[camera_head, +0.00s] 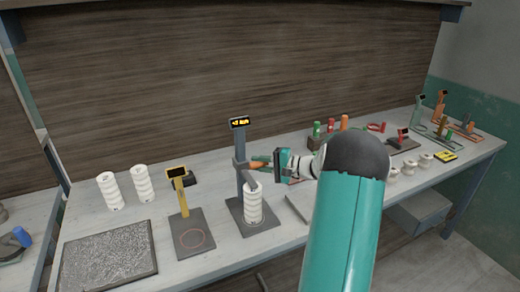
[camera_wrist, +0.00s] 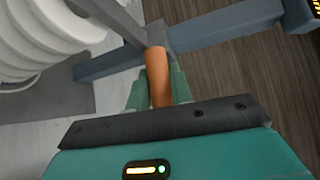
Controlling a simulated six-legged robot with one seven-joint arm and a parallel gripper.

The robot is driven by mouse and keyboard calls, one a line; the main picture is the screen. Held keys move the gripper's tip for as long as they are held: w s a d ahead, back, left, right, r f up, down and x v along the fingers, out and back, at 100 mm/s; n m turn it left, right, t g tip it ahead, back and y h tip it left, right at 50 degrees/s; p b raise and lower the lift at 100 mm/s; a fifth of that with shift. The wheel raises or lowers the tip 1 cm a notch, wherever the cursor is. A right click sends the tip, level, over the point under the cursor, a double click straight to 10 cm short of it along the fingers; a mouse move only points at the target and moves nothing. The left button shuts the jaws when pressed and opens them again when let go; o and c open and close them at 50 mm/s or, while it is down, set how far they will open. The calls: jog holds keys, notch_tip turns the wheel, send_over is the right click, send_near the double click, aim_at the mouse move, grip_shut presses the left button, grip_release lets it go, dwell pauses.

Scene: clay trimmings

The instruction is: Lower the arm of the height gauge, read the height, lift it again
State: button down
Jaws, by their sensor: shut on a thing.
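The height gauge (camera_head: 240,147) stands upright mid-bench, with a grey post, a dark base and a lit display (camera_head: 239,122) on top. Its glowing characters are too small to read surely. Its grey arm (camera_head: 250,180) reaches over a white ribbed cylinder (camera_head: 253,205) on the base. The arm end is close to the cylinder's top; I cannot tell whether they touch. My gripper (camera_head: 270,163) is shut on the gauge's orange handle (camera_wrist: 157,72), to the right of the post. The wrist view shows both fingers around the handle, and the ribbed cylinder (camera_wrist: 45,35) at upper left.
A yellow gauge (camera_head: 181,192) with a dark display stands to the left, near two white ribbed cylinders (camera_head: 143,184) and a grey textured slab (camera_head: 108,257). Small tools, white pieces (camera_head: 408,168) and a yellow item (camera_head: 445,156) lie to the right. A wooden wall closes the back.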

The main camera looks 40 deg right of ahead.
jog(key=shift+s+f, duration=0.1)
jog(key=shift+f, duration=0.5)
jog(key=c, duration=1.3)
grip_release()
jog(key=shift+f, duration=0.1)
jog(key=shift+o, duration=0.2)
jog(key=shift+d, duration=0.1)
jog(key=shift+s+d+r, duration=0.15)
jog(key=shift+s+r, duration=0.05)
jog(key=shift+s, duration=0.1)
jog(key=v, duration=1.3)
